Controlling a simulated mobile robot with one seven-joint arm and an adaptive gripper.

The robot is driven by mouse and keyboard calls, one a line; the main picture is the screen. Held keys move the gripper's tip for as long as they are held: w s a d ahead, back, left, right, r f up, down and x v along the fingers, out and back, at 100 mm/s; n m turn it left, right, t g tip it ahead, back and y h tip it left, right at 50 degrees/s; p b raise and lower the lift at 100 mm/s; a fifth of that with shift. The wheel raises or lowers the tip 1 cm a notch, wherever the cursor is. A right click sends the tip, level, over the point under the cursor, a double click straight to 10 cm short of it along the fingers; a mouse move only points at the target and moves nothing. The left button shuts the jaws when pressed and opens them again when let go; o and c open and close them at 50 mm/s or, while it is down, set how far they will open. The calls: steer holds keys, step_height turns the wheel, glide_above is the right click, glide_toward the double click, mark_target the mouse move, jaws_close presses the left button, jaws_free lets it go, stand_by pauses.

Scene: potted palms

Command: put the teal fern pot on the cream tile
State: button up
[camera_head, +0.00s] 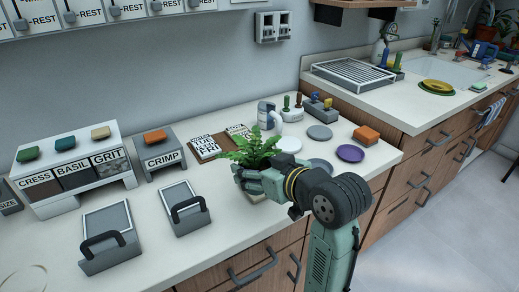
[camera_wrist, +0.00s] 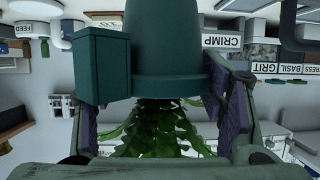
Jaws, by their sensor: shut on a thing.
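My gripper (camera_head: 262,180) is shut on the teal fern pot (camera_wrist: 166,45), with a finger on either side in the wrist view. The fern's green leaves (camera_head: 253,150) rise above my gripper, over the counter. The wrist view is upside down, with leaves (camera_wrist: 160,135) below the pot and a teal box-like part (camera_wrist: 103,65) beside it. My gripper hides most of the pot in the head view. A pale round piece (camera_head: 289,144), perhaps the cream tile, lies just right of the fern. I cannot tell whether the pot touches the counter.
Grey discs (camera_head: 319,132), a purple disc (camera_head: 350,153) and an orange block (camera_head: 366,135) lie to the right. Grey handled trays (camera_head: 184,208) are at left. The counter's front edge runs below my gripper.

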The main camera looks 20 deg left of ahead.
mark_target(260, 165)
steer(key=shift+w+a+f+p, duration=0.25)
steer(key=shift+w+f, duration=0.5)
steer(key=shift+w, duration=0.25)
steer(key=shift+w+a+f+p, duration=0.3)
steer(key=shift+w+f, duration=0.4)
steer(key=shift+w, duration=0.35)
steer(key=shift+w+a+f+p, duration=0.25)
steer(key=shift+w+f, duration=0.5)
steer(key=shift+w, duration=0.25)
steer(key=shift+f, duration=0.3)
steer(key=o, duration=1.2)
